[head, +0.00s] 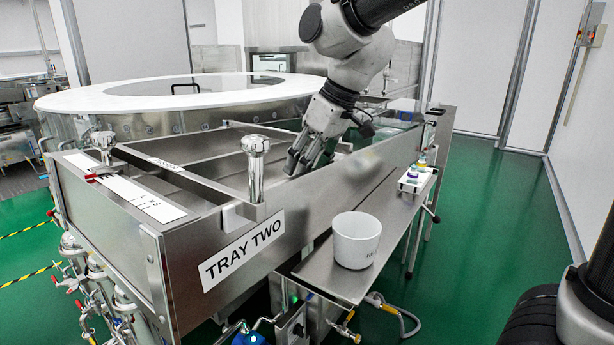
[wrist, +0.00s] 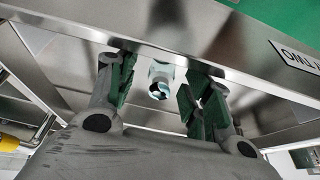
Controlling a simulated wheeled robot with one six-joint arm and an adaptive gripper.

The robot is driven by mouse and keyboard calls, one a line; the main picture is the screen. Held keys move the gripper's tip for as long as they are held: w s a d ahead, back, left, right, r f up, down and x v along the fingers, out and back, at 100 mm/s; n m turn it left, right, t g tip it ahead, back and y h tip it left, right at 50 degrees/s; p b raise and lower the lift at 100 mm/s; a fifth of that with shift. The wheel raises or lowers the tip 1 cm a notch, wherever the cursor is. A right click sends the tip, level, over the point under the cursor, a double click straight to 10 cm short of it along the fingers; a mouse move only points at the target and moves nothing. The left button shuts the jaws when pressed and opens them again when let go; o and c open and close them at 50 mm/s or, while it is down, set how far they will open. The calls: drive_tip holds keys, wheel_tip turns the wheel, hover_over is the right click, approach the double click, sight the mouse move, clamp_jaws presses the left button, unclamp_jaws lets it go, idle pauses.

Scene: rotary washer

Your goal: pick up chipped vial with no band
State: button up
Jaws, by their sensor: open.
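In the wrist view a small pale vial (wrist: 160,78) lies in the tray between the two fingers of my gripper (wrist: 162,84). One end of it faces the camera and looks uneven, with dark and teal patches. I see no clear coloured band, but much of its body is hidden or too small to tell. The fingers are apart, with a gap on each side of the vial. In the head view my gripper (head: 308,160) reaches down into the steel tray marked TRAY TWO (head: 243,248), close to its right wall. The vial is hidden there.
A white bucket (head: 357,240) stands on the steel side shelf (head: 325,268). A small white rack (head: 414,182) with coloured items is farther along the shelf. A metal post with a knob (head: 256,165) rises left of my gripper. The round washer (head: 180,88) is behind.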

drive_tip(key=c, duration=0.8)
wheel_tip(320, 180, up, 10)
idle(0.3)
